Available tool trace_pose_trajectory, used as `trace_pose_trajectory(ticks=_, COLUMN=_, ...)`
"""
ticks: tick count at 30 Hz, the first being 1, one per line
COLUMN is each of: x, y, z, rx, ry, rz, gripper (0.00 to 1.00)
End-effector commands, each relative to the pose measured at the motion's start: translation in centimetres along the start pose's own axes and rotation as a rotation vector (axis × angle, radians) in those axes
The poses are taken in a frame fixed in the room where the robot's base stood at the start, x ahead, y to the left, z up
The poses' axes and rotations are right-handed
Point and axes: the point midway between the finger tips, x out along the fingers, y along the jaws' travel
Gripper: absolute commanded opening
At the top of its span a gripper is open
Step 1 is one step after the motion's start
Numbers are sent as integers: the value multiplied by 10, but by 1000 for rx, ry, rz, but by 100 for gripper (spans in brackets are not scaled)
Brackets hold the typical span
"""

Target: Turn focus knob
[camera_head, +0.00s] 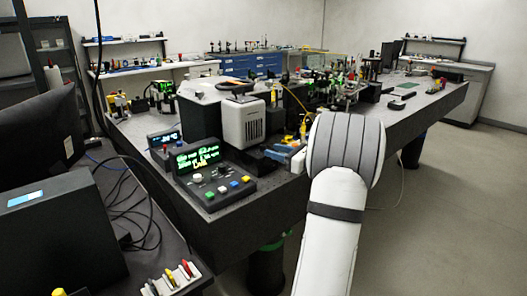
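I cannot pick out a focus knob with certainty. A control box (241,191) with a lit green display (198,158) sits at the near corner of the dark bench and carries several small coloured buttons or knobs on its sloped front. A grey-white instrument (244,124) stands behind it, with a dark round part on top. Small optical parts stand further back on the bench, too small to tell apart. My white arm rises from the bottom edge at the right of centre. My gripper is not visible, and the arm hides part of the bench's front edge.
The dark bench top (421,108) runs back to the right. A monitor (38,128) and a dark box (55,240) with loose black cables stand at the left. A yellow cable (294,97) arches over the bench. The floor (440,215) at the right is clear.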

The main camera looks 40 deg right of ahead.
Motion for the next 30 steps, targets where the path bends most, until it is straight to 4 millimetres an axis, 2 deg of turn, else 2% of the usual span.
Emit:
trace_pose_trajectory(ticks=3, x=22, y=1, z=0, rx=-1, ry=0, rz=3, gripper=38)
trace_pose_trajectory(ticks=9, x=46, y=0, z=0, rx=-1, ry=1, rz=1, gripper=38)
trace_pose_trajectory(ticks=20, x=52, y=0, z=0, rx=-2, ry=2, rz=-1, gripper=38)
trace_pose_trajectory(ticks=30, x=52, y=0, z=0, rx=-2, ry=2, rz=-1, gripper=11)
